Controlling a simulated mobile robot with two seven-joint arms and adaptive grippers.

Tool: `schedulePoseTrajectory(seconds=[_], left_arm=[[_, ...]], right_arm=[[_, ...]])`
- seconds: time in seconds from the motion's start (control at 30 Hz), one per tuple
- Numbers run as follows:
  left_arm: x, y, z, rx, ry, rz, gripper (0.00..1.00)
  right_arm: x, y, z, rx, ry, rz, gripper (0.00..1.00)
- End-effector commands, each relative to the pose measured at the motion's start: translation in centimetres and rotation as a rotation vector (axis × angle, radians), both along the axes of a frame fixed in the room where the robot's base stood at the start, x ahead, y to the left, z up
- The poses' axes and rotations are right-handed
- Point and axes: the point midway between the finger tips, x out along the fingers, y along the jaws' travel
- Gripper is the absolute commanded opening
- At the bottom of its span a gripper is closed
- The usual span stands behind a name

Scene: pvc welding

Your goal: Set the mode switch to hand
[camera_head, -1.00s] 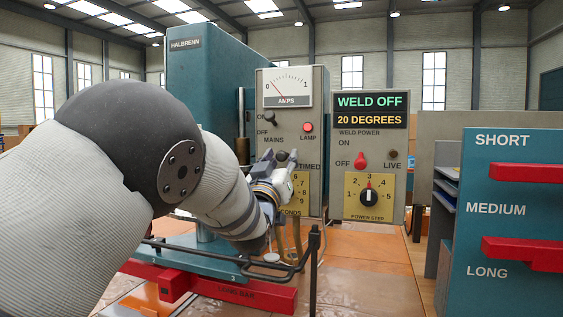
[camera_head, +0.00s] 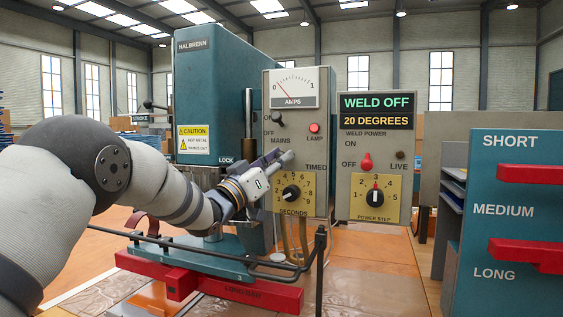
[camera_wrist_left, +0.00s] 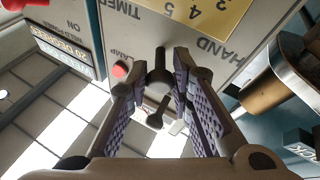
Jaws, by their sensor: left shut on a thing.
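The mode switch (camera_wrist_left: 160,76) is a dark round-ended lever on the grey control panel (camera_head: 325,220). In the left wrist view it sits between the printed words HAND and TIMED, which appear upside down. My left gripper (camera_head: 286,159) reaches the panel just above the SECONDS dial. In the wrist view its purple-padded fingers (camera_wrist_left: 162,76) are on either side of the switch's end and shut on it. In the head view the fingers hide the switch and the word HAND; TIMED shows to the right. I cannot tell which way the lever leans.
The mains switch (camera_head: 277,119) and lit red lamp (camera_head: 314,128) sit close above my gripper. The SECONDS dial (camera_head: 292,193) is below. The weld display (camera_head: 376,110) reads WELD OFF, 20 DEGREES. A black rail (camera_head: 320,240) and red bar (camera_head: 250,294) lie below the arm.

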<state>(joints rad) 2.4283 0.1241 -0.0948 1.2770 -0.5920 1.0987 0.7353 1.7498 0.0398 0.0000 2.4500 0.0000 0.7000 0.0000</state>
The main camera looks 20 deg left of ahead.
Motion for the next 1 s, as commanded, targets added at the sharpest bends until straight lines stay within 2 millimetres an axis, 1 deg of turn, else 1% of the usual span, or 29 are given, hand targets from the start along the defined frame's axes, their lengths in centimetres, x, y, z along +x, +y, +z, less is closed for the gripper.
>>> schedulePoseTrajectory(seconds=[0.2,0.23,0.27,0.3,0.57,0.67,0.77,0.9,1.0], left_arm=[[0.0,0.0,-0.2,0.002,0.004,0.002,0.00],[0.0,0.0,-0.2,0.002,0.004,0.002,0.27],[0.0,0.0,-0.2,0.002,0.004,0.002,0.34],[0.0,0.0,-0.2,0.002,0.004,0.002,0.38],[0.0,0.0,-0.1,0.002,0.003,0.003,0.38],[-0.7,0.4,-0.4,0.002,0.003,0.004,0.38],[-2.6,1.2,-1.3,0.000,0.005,0.005,0.38],[-6.0,2.7,-2.8,-0.002,0.007,0.005,0.38],[-8.0,3.5,-3.7,-0.001,0.006,0.004,0.38]], right_arm=[[0.0,0.0,0.0,0.000,-0.001,0.000,0.40],[0.0,0.0,0.0,0.000,-0.001,0.000,0.40],[0.0,0.0,0.0,0.000,-0.001,0.000,0.40],[0.0,0.0,0.0,0.000,-0.001,0.000,0.40],[0.0,0.0,0.0,0.000,-0.001,0.000,0.40],[0.0,0.0,0.0,0.000,-0.001,-0.001,0.40],[0.0,0.0,0.0,0.000,-0.001,0.000,0.40],[0.0,0.0,0.0,0.000,-0.001,0.000,0.40],[0.0,0.0,0.0,0.000,-0.001,0.000,0.40]])
